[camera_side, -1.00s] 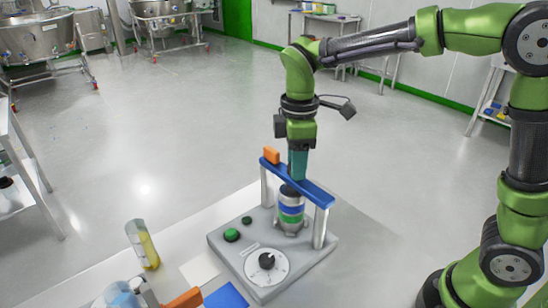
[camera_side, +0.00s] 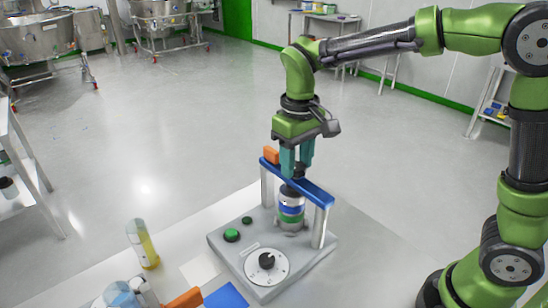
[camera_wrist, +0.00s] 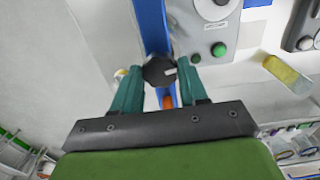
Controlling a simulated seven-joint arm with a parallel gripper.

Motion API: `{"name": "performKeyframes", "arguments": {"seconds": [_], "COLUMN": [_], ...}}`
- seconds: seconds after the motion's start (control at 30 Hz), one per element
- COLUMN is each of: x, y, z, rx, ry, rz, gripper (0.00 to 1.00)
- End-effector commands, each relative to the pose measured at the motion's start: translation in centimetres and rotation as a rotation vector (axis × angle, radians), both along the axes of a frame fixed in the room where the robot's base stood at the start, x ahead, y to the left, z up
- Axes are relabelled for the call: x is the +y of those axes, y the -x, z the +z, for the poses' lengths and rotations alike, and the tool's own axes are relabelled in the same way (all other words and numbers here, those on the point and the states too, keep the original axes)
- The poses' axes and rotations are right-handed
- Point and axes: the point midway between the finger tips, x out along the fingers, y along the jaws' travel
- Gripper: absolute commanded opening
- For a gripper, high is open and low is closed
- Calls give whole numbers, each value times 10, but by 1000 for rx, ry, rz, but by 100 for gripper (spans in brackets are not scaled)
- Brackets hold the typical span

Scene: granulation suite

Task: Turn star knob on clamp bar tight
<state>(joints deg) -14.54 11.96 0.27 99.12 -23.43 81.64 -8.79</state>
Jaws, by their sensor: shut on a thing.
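The black star knob (camera_wrist: 160,71) sits on top of the blue clamp bar (camera_side: 317,193). The bar runs upward in the wrist view (camera_wrist: 149,22). My gripper (camera_side: 295,173) points down over the middle of the bar. In the wrist view its two teal fingers (camera_wrist: 160,74) are on either side of the knob, shut on it. In the side view the fingers mostly hide the knob. Below the bar stands a silver jar (camera_side: 291,211) with blue and green bands. The bar rests on two metal posts (camera_side: 319,229) on a grey base (camera_side: 222,250).
The base carries a green button (camera_side: 231,235) and a dial (camera_side: 267,262). A vial of yellow liquid (camera_side: 143,246) stands left of the base. A blue item (camera_side: 226,296) lies in front.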

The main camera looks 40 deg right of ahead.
Motion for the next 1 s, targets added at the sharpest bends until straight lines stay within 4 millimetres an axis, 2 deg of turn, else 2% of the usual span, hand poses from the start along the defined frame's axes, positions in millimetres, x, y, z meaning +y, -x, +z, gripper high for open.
{"name": "performKeyframes", "arguments": {"seconds": [1.0], "x": [0], "y": [0], "z": [2], "rx": [-2], "ry": [-2], "rz": [-966], "gripper": [12]}}
